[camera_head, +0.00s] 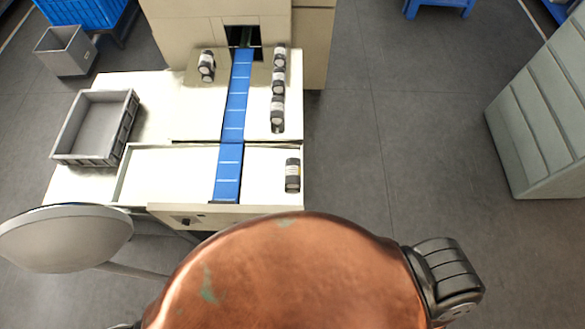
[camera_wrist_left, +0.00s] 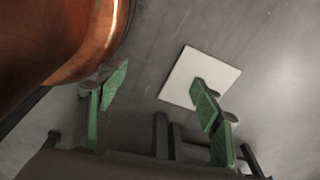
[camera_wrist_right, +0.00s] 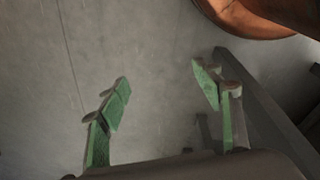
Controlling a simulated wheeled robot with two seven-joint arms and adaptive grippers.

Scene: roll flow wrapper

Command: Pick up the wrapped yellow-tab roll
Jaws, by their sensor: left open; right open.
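Several dark rolls with pale labels lie on the white worktop in the head view. One roll (camera_head: 292,175) lies alone at the front right, right of the blue belt. Three rolls (camera_head: 277,112) are lined up behind it along the right side, and another group (camera_head: 207,65) is at the back left of the belt. The tab colours are too small to tell. My left gripper (camera_wrist_left: 160,97) is open and empty above the floor. My right gripper (camera_wrist_right: 163,93) is open and empty above bare floor. Neither gripper shows in the head view.
The blue belt (camera_head: 234,115) runs from the beige machine (camera_head: 195,35) to the worktop's front edge. A grey crate (camera_head: 72,160) stands on the left. A grey cabinet (camera_head: 535,110) stands at the right. The floor between worktop and cabinet is clear.

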